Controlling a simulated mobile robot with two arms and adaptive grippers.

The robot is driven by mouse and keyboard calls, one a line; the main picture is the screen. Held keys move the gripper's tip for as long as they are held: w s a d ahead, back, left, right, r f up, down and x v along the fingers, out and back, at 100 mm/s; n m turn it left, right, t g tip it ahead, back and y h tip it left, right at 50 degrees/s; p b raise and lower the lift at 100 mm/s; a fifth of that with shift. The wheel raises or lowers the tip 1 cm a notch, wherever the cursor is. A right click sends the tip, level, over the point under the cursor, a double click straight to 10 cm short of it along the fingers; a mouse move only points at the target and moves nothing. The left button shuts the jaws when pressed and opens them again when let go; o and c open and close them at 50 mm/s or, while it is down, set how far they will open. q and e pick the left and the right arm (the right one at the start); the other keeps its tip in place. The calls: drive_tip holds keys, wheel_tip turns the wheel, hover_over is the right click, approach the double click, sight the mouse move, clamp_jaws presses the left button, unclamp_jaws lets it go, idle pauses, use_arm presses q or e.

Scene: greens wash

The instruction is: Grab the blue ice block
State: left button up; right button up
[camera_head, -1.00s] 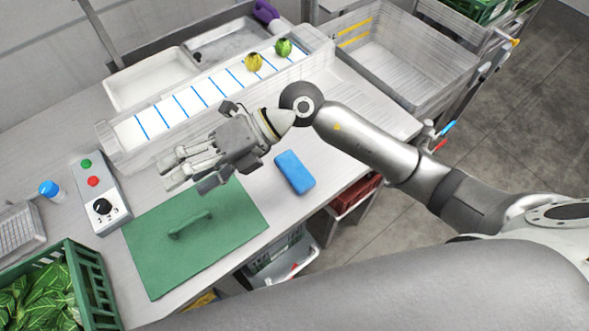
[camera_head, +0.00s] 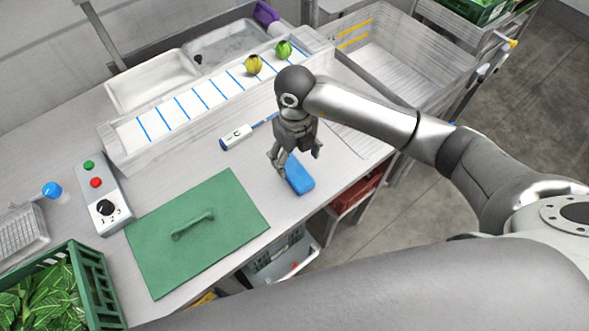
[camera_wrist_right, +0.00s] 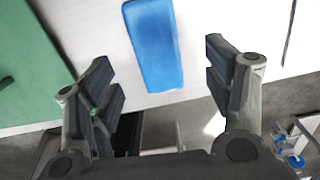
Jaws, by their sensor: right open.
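The blue ice block (camera_head: 299,179) lies flat on the pale worktop, right of the green cutting board, near the front edge. In the head view my right gripper (camera_head: 295,161) points down just above and behind the block and hides its far end. In the right wrist view the blue block (camera_wrist_right: 154,45) lies ahead of and between the two open fingers of my right gripper (camera_wrist_right: 160,85), apart from both. The gripper is empty. My left gripper is not in view.
The green board (camera_head: 199,232) with a handle lies left of the block. A white pen-like device (camera_head: 237,137) lies behind. A control box (camera_head: 99,193), a blue-capped bottle (camera_head: 52,190) and a green crate of leaves (camera_head: 97,284) stand left. A lined conveyor (camera_head: 185,108) runs behind.

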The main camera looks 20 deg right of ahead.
sight(294, 169)
drive_tip(key=f+p, duration=0.2)
drive_tip(key=f, duration=0.3)
drive_tip(key=shift+a+f, duration=0.1)
drive_tip(key=shift+a, duration=0.1)
drive_tip(key=shift+f, duration=0.35)
drive_tip(key=shift+w, duration=0.1)
drive_tip(key=c, duration=1.2)
drive_tip(key=shift+r, duration=0.15)
